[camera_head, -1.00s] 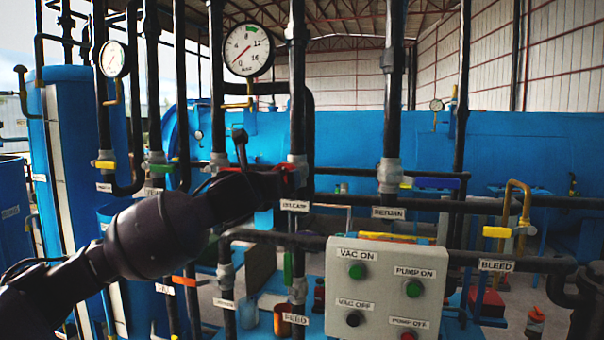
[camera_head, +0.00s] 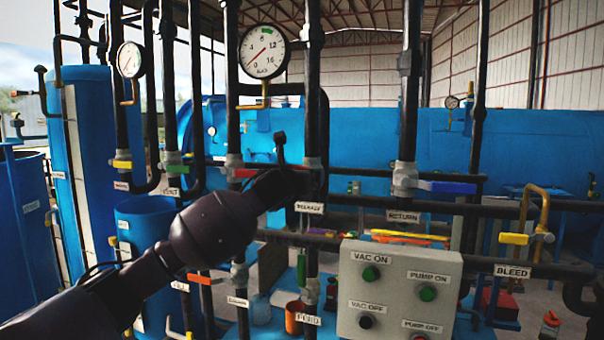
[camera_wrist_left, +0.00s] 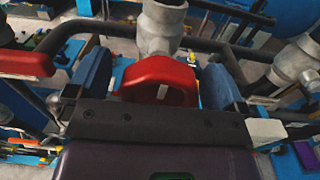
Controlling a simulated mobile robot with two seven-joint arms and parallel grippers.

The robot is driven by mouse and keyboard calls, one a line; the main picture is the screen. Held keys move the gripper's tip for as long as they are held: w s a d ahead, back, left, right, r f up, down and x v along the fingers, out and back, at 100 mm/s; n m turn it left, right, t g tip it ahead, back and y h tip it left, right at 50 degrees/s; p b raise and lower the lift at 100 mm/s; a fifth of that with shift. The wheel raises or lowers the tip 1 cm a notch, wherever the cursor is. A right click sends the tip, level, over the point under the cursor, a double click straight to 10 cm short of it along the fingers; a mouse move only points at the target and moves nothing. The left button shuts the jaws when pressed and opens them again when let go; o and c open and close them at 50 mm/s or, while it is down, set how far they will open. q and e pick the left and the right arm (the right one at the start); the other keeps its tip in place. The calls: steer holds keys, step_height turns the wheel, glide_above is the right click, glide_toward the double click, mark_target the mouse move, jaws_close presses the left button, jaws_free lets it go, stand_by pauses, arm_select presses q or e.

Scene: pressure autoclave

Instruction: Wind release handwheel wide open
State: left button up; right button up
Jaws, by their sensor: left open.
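The red release handwheel (camera_wrist_left: 160,78) is on a grey valve body (camera_wrist_left: 162,25) in the left wrist view. My left gripper (camera_wrist_left: 155,80) is open, with one blue finger on each side of the wheel. I see gaps between the wheel and both fingers. In the head view my left arm reaches to the vertical pipe just above the RELEASE label (camera_head: 309,208). There my left gripper (camera_head: 298,182) is dark and seen from behind, and the handwheel is hidden by it. My right gripper is not in view.
A second red handle (camera_wrist_left: 25,63) lies left of the fingers. Vertical pipes and a gauge (camera_head: 264,51) stand close around the arm. A grey control box (camera_head: 392,290) is below right. A blue lever (camera_head: 455,187) and yellow lever (camera_head: 513,239) are farther right.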

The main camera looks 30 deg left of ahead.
arm_select(q)
steer(key=shift+w, duration=0.45)
steer(key=c, duration=0.9)
